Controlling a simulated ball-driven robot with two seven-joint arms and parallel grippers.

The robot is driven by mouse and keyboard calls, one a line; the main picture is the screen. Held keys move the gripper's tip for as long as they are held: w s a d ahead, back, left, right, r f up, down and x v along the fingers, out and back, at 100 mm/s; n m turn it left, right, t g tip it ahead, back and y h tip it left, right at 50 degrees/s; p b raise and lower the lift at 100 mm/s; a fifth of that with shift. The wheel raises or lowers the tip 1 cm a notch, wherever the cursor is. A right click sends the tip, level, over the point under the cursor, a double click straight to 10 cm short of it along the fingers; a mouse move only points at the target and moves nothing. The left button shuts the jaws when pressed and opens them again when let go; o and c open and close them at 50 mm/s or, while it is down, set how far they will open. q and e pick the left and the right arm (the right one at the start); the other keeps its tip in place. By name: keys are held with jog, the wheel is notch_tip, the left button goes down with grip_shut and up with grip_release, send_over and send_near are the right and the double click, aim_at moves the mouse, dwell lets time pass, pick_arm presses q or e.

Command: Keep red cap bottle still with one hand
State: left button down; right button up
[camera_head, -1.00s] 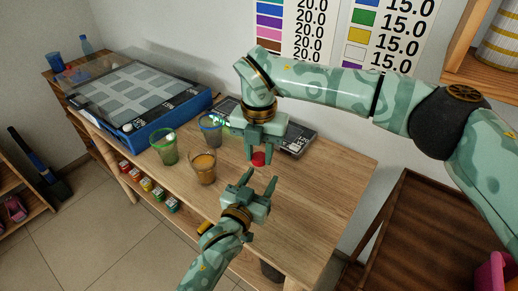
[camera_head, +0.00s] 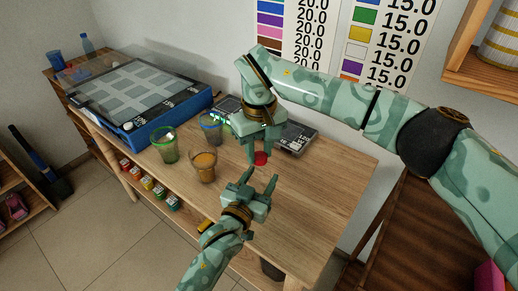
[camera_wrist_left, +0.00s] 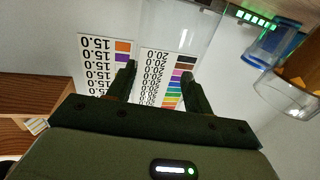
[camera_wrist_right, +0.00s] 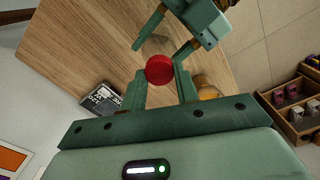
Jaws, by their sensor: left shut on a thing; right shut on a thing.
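The red cap (camera_head: 261,159) of the bottle is at the middle of the wooden table; the right wrist view shows the cap (camera_wrist_right: 159,69) too. My right gripper (camera_head: 260,155) reaches down from above and is shut on the red cap, one finger on each side. My left gripper (camera_head: 259,178) comes in low from the front and is shut on the clear bottle body (camera_wrist_left: 180,30), seen between its fingers in the left wrist view. The transparent body is hardly visible in the head view.
To the left stand a green cup (camera_head: 165,145), a blue cup (camera_head: 210,130) and a cup with orange-brown contents (camera_head: 203,167). A dark flat device (camera_head: 295,138) lies behind. A blue box (camera_head: 150,120) is at far left. The table's right part (camera_head: 335,185) is clear.

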jog(key=shift+m, duration=0.3)
jog(key=o, duration=0.9)
jog(key=shift+r, duration=0.15)
jog(key=shift+r, duration=2.15)
jog(key=shift+c, duration=0.2)
